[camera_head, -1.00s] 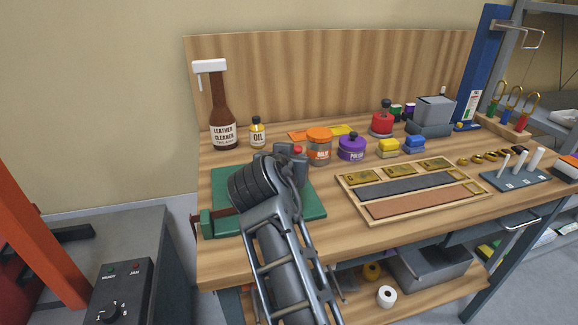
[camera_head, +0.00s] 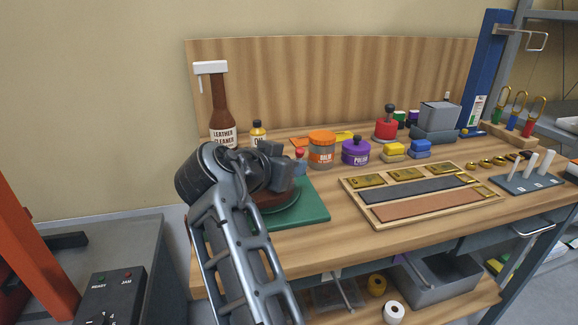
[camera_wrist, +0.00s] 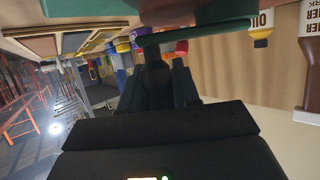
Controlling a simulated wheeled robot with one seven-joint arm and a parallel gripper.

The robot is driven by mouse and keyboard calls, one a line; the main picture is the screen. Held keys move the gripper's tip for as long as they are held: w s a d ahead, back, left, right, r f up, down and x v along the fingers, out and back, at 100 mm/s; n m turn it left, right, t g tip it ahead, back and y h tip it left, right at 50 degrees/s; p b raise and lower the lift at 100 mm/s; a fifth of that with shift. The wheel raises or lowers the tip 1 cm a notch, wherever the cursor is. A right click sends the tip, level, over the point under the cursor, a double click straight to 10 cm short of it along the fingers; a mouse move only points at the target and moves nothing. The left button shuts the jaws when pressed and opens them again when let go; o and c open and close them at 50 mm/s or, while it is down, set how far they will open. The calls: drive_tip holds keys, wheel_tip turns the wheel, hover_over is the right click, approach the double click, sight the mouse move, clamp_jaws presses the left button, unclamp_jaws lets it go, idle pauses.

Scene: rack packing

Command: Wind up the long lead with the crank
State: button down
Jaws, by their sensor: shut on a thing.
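A winder with a dark reddish-brown round reel (camera_head: 277,203) stands on a green base (camera_head: 313,212) at the left of the bench. My gripper (camera_head: 284,168) is above the reel, shut on what looks like the crank's handle; its jaws hide most of the grip. A small red knob (camera_head: 300,153) shows just beyond the jaws. In the wrist view my gripper (camera_wrist: 155,75) points at the grip, under a green bar (camera_wrist: 185,32). The lead cannot be made out separately from the reel; my arm covers the base's left side.
A leather cleaner bottle (camera_head: 220,110) and oil bottle (camera_head: 257,132) stand close behind my wrist. An orange balm jar (camera_head: 321,150) and purple polish jar (camera_head: 355,152) stand right of the reel. A wooden tray (camera_head: 420,217) with dark and brown strips lies further right.

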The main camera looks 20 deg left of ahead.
drive_tip(key=c, duration=0.9)
unclamp_jaws()
drive_tip(key=shift+v, duration=3.9)
drive_tip(key=shift+c, duration=0.2)
